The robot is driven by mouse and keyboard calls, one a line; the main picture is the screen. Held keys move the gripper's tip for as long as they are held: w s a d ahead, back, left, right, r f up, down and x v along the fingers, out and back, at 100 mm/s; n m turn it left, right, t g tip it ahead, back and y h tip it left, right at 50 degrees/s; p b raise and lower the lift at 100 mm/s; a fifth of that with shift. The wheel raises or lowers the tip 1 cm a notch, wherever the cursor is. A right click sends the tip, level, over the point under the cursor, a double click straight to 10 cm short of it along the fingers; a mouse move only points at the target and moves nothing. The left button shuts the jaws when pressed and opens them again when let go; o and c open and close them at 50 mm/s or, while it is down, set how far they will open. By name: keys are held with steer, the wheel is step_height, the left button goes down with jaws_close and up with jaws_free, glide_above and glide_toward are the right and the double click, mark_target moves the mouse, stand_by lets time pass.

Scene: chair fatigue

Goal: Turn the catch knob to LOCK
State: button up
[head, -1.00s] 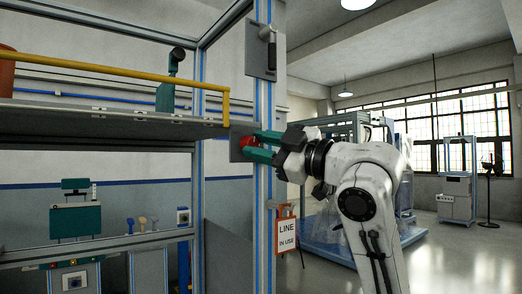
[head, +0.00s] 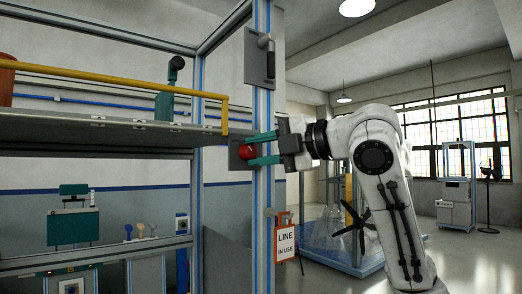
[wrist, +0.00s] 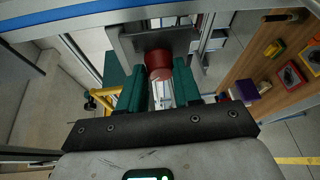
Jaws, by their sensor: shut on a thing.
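The red catch knob (head: 246,151) sits on a grey plate (head: 234,158) fixed to the aluminium post at the end of the shelf. My gripper (head: 256,149) reaches in from the right, one teal finger above the knob and one below. It is shut on the knob. In the wrist view the red knob (wrist: 158,62) shows between the two teal fingertips, in front of the grey plate (wrist: 125,42). The knob's marking is too small to read, and I see no LOCK label.
A grey handle plate (head: 258,62) is higher on the same post. A "LINE IN USE" tag (head: 286,240) hangs below. A yellow rail (head: 120,82) runs along the shelf (head: 90,128) to the left.

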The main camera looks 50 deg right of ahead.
steer(key=shift+f+n, duration=0.1)
steer(key=shift+n, duration=0.3)
steer(key=o, duration=1)
steer(key=shift+o, duration=0.2)
steer(key=s+d+r+b, duration=0.1)
steer(key=s+b, duration=0.1)
steer(key=s, duration=0.8)
steer(key=shift+s+r, duration=0.25)
steer(key=shift+r, duration=0.1)
